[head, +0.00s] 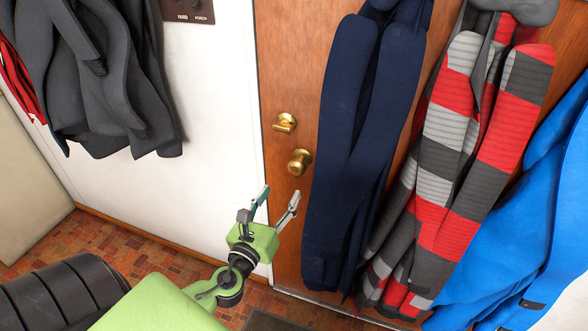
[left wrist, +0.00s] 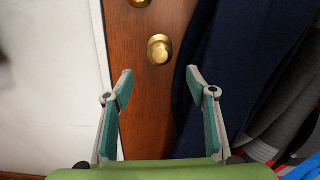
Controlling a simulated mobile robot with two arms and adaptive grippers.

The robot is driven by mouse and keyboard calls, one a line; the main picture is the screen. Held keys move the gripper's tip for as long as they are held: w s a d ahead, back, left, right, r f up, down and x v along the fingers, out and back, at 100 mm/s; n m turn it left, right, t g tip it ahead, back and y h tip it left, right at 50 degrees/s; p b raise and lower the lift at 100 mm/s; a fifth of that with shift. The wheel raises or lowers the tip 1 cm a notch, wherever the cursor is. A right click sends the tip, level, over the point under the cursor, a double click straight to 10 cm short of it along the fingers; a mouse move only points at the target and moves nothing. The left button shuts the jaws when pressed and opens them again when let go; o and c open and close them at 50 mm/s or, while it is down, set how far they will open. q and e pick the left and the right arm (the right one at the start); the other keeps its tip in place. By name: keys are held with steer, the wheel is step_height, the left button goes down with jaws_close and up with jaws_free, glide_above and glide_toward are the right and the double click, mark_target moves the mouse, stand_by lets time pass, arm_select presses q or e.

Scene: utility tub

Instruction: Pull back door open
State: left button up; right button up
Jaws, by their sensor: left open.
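The back door (head: 290,75) is brown wood and looks shut, with its edge along a white wall. Its round brass knob (head: 299,161) sits near the left edge, below a brass deadbolt (head: 285,122). My left gripper (head: 278,199) is open and empty, a little below the knob in the head view. In the left wrist view the knob (left wrist: 159,49) shows beyond and between the two fingertips (left wrist: 160,84), not touched by them. The deadbolt is cut off at the top there. My right gripper is not in view.
A dark blue coat (head: 358,150) hangs over the door just right of the knob. A striped coat (head: 455,160) and a bright blue coat (head: 520,230) hang farther right. Grey clothing (head: 110,80) hangs on the wall at left. A dark mat (head: 275,321) lies on the brick-patterned floor.

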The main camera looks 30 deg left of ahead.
mark_target(295, 170)
arm_select(q)
steer(key=p+x, duration=0.1)
steer(key=x, duration=0.9)
steer(key=shift+w+a+p, duration=0.1)
steer(key=shift+w+p, duration=0.3)
steer(key=shift+w+a, duration=0.1)
steer(key=shift+w, duration=0.6)
steer(key=shift+c, duration=0.4)
jaws_close()
